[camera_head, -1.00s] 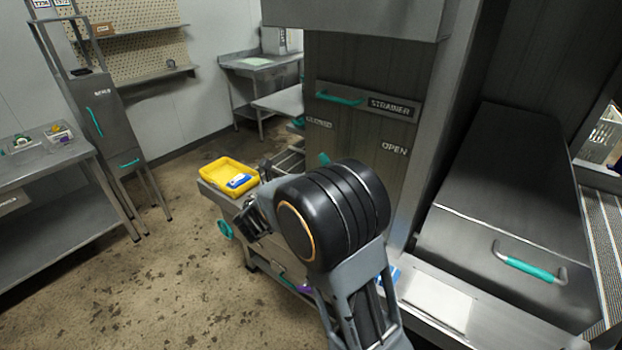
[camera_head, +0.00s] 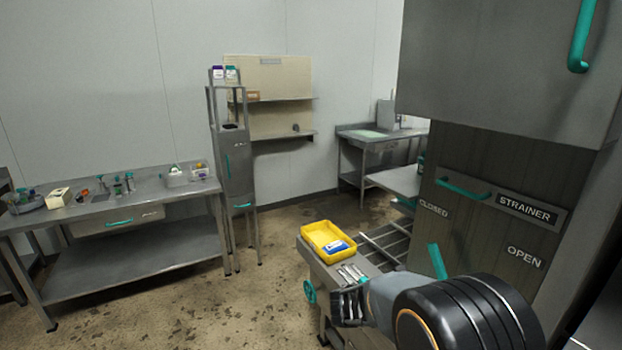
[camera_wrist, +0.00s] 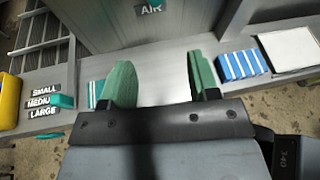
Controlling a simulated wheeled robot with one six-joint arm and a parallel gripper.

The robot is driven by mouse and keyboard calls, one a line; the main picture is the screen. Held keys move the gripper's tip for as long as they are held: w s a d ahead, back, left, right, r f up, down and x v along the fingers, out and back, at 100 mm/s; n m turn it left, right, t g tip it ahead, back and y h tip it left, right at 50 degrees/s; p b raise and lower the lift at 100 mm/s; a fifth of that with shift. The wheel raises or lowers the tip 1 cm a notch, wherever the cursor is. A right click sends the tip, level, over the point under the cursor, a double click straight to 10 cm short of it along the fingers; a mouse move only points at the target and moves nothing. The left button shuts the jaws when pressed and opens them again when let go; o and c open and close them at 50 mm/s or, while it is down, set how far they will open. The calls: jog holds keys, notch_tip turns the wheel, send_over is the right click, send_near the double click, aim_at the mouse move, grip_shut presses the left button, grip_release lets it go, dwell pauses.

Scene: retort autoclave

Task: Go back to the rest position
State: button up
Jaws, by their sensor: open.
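My gripper (camera_wrist: 157,88) shows in the wrist view with its two green fingers apart and nothing between them. Below the fingers in that view is a light metal surface. In the head view my gripper (camera_head: 348,305) is a dark shape at the end of my arm, beside the cart with the yellow tray; its fingertips are hard to make out there.
A yellow tray (camera_head: 328,239) holding a blue-and-white item stands on the cart. A grey cabinet with a strainer sign (camera_head: 526,211) rises at the right. A steel workbench (camera_head: 112,205) with small items stands at the left. Open floor (camera_head: 215,310) lies between bench and cart.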

jog(key=s+a+f+m+g+y, duration=0.1)
jog(key=s+a+m+g+y, duration=0.15)
jog(key=s+m+y, duration=0.6)
jog(key=s+a+m+g+y, duration=0.1)
jog(key=s+a+m+y, duration=0.4)
jog(key=m, duration=0.6)
jog(key=shift+s+a+r+m+t, duration=0.15)
jog(key=shift+s+r+m+t, duration=0.4)
jog(key=shift+r, duration=0.25)
jog(key=shift+s+a+r+m+t, duration=0.1)
jog(key=shift+s+r+m+t, duration=0.3)
jog(key=shift+r+m, duration=0.35)
jog(key=shift+s+a+r+m+t, duration=0.15)
jog(key=shift+s+r+m+t, duration=0.35)
jog(key=shift+r, duration=0.4)
